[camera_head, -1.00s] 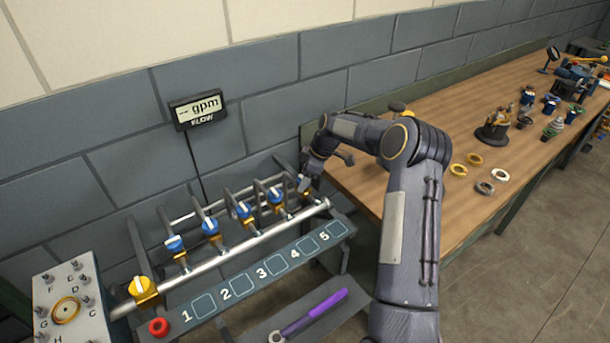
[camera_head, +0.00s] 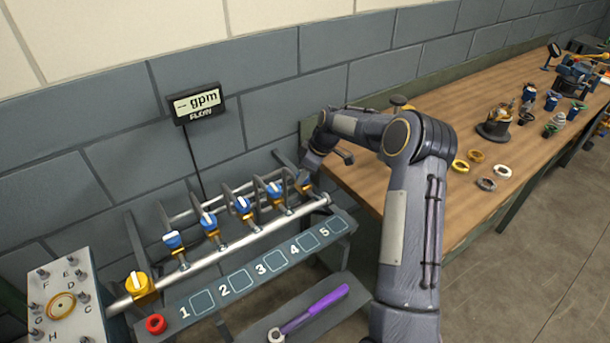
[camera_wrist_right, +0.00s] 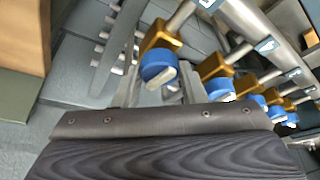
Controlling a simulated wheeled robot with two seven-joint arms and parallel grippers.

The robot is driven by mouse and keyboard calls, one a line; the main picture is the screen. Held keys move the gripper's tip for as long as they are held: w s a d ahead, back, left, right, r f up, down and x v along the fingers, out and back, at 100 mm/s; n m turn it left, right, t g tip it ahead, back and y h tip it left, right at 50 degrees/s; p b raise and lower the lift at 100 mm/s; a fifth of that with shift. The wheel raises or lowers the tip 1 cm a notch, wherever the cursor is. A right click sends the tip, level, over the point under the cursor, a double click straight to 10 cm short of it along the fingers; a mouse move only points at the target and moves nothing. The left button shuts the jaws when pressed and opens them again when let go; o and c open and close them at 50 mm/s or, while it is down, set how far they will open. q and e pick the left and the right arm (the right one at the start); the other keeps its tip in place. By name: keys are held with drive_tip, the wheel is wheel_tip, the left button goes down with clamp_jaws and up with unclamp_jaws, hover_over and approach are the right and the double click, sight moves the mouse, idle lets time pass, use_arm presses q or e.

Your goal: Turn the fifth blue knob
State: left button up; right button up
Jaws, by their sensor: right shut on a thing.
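Several blue knobs with white pointers sit on yellow valves along a silver pipe (camera_head: 222,252). The fifth blue knob (camera_head: 305,179) is at the far right end, largely hidden by my right gripper (camera_head: 305,172). In the right wrist view, the fifth blue knob (camera_wrist_right: 158,65) is the nearest one, right at the jaws. The fourth blue knob (camera_head: 274,189) is just to the left and free. My left gripper is not in view.
A numbered panel (camera_head: 262,265) runs below the pipe. A yellow knob (camera_head: 138,284) and a red knob (camera_head: 155,324) are at the left. A flow display (camera_head: 197,103) reads "-- gpm". A purple-handled tool (camera_head: 316,306) lies below; a wooden bench (camera_head: 400,170) stands at the right.

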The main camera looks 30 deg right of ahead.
drive_tip(key=m+b, duration=0.2)
drive_tip(key=shift+a+f+m+t+h, duration=0.1)
drive_tip(key=shift+f+m+t+h, duration=0.1)
drive_tip(key=shift+m+t+h, duration=0.15)
drive_tip(key=shift+r+m+h+b, duration=0.1)
drive_tip(key=shift+m+h+b, duration=0.35)
drive_tip(key=shift+m+b, duration=0.35)
drive_tip(key=m, duration=0.1)
drive_tip(key=m+h+b, duration=0.1)
drive_tip(key=shift+a+r+m+t, duration=0.1)
drive_tip(key=shift+a+m+t, duration=0.05)
drive_tip(key=shift+m+t, duration=0.15)
drive_tip(key=m+h+b, duration=0.1)
drive_tip(key=m, duration=0.3)
drive_tip(key=shift+a+m+h, duration=0.1)
drive_tip(key=shift+m+h, duration=0.25)
drive_tip(key=shift+h, duration=0.05)
drive_tip(key=shift+m+g+h, duration=0.55)
drive_tip(key=shift+m+h, duration=0.25)
drive_tip(key=shift+m, duration=1.5)
drive_tip(key=o, duration=1)
